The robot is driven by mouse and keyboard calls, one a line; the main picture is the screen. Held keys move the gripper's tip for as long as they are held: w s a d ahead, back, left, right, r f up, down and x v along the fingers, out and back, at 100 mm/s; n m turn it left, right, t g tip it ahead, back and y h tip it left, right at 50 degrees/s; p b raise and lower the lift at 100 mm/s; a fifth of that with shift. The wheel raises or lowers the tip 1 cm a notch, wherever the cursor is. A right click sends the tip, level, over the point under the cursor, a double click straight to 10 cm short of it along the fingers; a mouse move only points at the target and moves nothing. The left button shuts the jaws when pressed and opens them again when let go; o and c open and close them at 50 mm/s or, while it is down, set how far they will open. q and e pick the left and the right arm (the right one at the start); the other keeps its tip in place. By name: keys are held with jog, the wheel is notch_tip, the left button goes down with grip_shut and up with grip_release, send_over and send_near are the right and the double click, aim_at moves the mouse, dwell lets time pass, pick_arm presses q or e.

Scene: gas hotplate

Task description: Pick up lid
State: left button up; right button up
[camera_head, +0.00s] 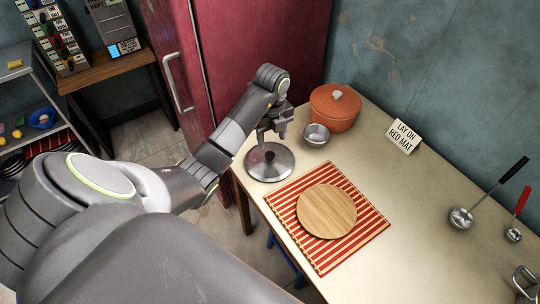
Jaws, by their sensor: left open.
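A round silver metal lid (282,166) lies on the left end of the table, with a dark knob at its middle. My left gripper (272,135) is just above the lid, pointing down, with its fingers apart and nothing seen between them. It partly covers the lid's far side. I cannot tell whether the fingers touch the knob. My right gripper is not in view.
An orange pot (335,112) and a small metal bowl (316,134) stand close right of the gripper. A round wooden board (327,211) lies on a red striped mat (350,256). A sign (403,136) reads "LAY ON RED MAT". Ladles (462,217) lie at right; the table between is clear.

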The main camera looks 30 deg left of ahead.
aim_at(270, 154)
pick_arm(q)
notch_tip(270, 154, down, 2)
jog(key=shift+f+b, duration=0.15)
jog(key=shift+b, duration=0.45)
jog(key=f, duration=0.5)
jog(key=shift+s+a+p, duration=0.15)
jog(key=shift+a+p, duration=0.05)
jog(key=shift+p, duration=0.15)
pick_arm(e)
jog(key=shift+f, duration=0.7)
pick_arm(q)
jog(key=shift+r, duration=0.1)
jog(key=c, duration=1.1)
